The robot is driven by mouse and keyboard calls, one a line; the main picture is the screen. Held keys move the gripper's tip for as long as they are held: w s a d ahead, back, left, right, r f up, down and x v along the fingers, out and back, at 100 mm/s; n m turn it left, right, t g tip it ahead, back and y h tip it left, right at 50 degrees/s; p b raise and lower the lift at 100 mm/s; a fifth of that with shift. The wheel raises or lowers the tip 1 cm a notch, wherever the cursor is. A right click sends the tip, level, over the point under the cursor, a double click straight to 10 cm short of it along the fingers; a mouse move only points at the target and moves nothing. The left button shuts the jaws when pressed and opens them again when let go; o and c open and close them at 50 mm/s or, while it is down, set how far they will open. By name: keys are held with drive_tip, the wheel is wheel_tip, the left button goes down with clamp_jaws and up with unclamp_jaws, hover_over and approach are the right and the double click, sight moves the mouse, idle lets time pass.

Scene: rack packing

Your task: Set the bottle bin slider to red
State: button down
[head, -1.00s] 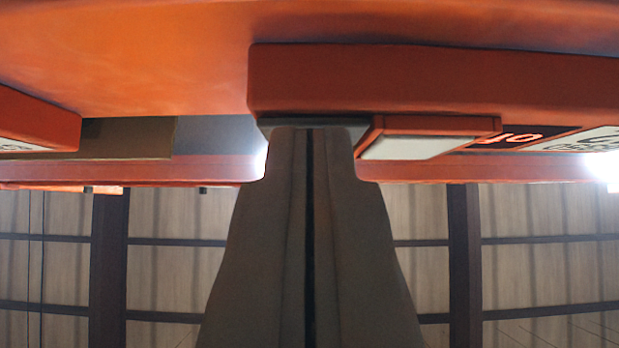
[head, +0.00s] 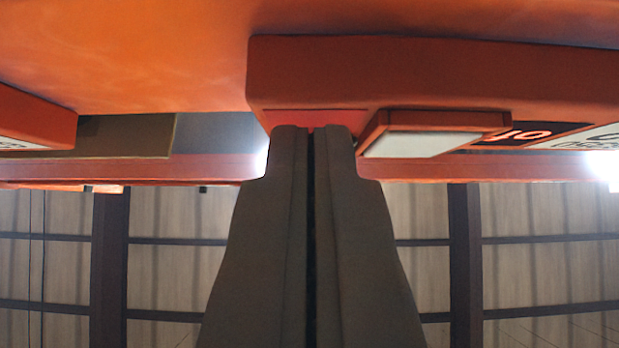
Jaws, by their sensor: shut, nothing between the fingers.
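An orange bar (head: 440,75) runs along the upper right in the head view, with its left end near the middle. A bright red strip (head: 285,119) shows on its lower edge, right at my fingertips. Just right of the tips is a small orange-framed piece with a pale face (head: 422,145). I cannot tell which of these parts is the slider. My gripper (head: 312,128) is shut and empty, its dark fingers pointing up at the red strip. They appear to touch or nearly touch it, and they hide what lies behind. No bottle shows.
Another orange bar end (head: 35,120) is at the left, beside a brown panel (head: 125,135). A beamed ceiling (head: 165,270) fills the lower part.

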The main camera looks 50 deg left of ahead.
drive_tip(key=v, duration=1)
drive_tip(key=shift+f, duration=0.45)
drive_tip(key=s+d+r+m+t+h, duration=0.4)
drive_tip(key=s+m+h, duration=0.35)
drive_tip(key=m, duration=0.55)
drive_tip(key=s+d+r+m+t+h, duration=0.2)
drive_tip(key=s+d+r+m+h, duration=0.3)
drive_tip(key=m+h, duration=0.6)
drive_tip(key=s+d+f+m+g+h, duration=0.1)
drive_tip(key=s+f+m, duration=0.3)
drive_tip(key=s+m, duration=0.6)
drive_tip(key=s+d+f+m+g+h, duration=0.1)
drive_tip(key=s+d+f+m+g, duration=0.3)
drive_tip(key=s+m, duration=0.6)
drive_tip(key=shift+s+d+f+m+h, duration=0.2)
drive_tip(key=shift+s+f+m+h, duration=0.15)
drive_tip(key=shift+m, duration=0.85)
